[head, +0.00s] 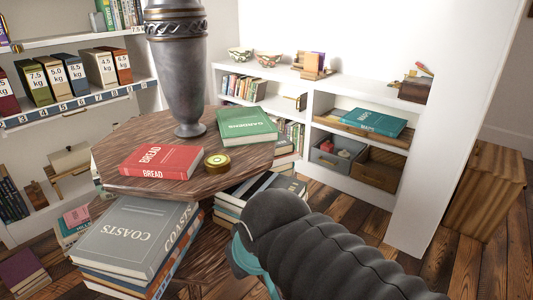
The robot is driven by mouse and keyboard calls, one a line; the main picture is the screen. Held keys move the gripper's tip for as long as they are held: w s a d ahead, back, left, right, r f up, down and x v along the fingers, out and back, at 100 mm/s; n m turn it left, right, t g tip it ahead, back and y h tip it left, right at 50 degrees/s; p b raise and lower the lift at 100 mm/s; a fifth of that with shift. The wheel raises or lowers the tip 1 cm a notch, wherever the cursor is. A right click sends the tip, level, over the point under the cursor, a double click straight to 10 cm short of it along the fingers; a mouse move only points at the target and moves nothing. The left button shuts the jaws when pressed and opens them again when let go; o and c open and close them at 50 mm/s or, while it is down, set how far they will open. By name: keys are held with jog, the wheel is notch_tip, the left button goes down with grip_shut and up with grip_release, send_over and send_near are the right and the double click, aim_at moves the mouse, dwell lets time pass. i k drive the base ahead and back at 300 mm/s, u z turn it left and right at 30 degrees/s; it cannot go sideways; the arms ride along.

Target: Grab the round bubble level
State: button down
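The round bubble level (217,161) is a small brass-coloured disc with a pale yellow-green top. It lies flat on the wooden table (125,183) near its front edge, in the head view. A red book titled BREAD (163,161) lies to its left, and a green book titled GARDENS (246,125) lies behind it to the right. My dark ribbed arm comes in from the lower right, in front of the table. Its far end is at the right of the table's front, apart from the level. The gripper's fingers are not visible.
A tall grey metal vase (178,75) stands on the table behind the level. Stacked books, with COASTS (137,234) on top, stand below the table's front edge. More books are piled at its right. White shelves line the walls; wooden floor shows at right.

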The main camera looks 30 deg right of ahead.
aim_at(217, 164)
jog(key=z, duration=3.85)
jog(key=k, duration=2.25)
jog(key=u, duration=1.5)
